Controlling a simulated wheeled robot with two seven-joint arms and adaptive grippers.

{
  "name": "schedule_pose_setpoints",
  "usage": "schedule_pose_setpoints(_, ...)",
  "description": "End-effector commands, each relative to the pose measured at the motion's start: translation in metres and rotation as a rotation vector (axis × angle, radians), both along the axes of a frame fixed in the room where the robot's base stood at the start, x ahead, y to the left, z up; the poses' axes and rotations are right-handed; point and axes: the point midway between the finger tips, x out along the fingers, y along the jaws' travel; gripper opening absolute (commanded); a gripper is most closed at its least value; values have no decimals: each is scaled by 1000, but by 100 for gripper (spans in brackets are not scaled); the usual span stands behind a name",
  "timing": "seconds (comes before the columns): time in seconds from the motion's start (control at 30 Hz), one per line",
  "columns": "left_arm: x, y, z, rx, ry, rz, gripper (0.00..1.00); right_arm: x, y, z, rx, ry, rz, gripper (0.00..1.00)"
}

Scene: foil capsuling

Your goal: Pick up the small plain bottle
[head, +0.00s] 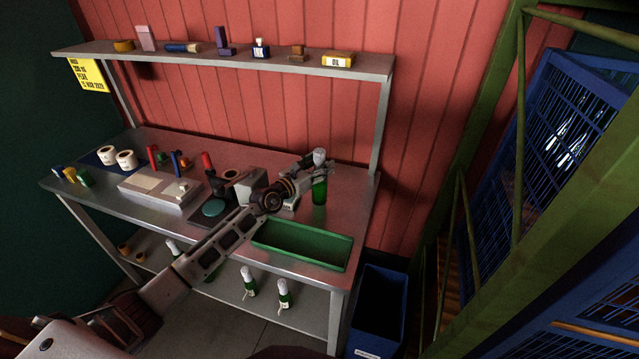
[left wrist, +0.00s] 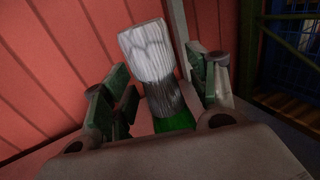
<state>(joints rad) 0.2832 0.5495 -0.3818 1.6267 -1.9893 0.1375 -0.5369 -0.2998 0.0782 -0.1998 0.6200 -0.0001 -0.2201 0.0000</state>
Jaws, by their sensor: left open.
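A green bottle (head: 319,190) with a pale top stands upright near the right back of the steel bench, with no label visible on it. My left gripper (head: 318,166) reaches its neck from the left. In the left wrist view the bottle's grey ribbed neck (left wrist: 166,98) and white ribbed top (left wrist: 147,52) rise between the open fingers of the left gripper (left wrist: 163,88). Gaps show on both sides of the neck. Only a bit of the green body (left wrist: 175,124) shows below; the gripper hides the rest. My right gripper is not in view.
A green tray (head: 301,244) lies at the bench's front right. Several pale-topped bottles stand on the lower shelf, including one bottle (head: 284,294). The upper shelf (head: 215,60) overhangs the back. A blue bin (head: 378,310) stands beside the bench.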

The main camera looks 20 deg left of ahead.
Motion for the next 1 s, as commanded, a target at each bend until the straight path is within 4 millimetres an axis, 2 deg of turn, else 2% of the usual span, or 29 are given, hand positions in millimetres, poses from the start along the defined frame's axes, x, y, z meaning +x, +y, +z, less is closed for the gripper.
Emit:
schedule_pose_setpoints(0.5,1,0,0,0,0,0,59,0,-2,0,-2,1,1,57)
schedule_pose_setpoints(0.9,1,0,0,0,0,0,7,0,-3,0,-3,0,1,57)
schedule_pose_setpoints(0.97,1,0,0,1,0,0,0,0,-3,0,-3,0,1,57)
schedule_pose_setpoints(1.0,1,0,0,1,0,0,0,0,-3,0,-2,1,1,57)
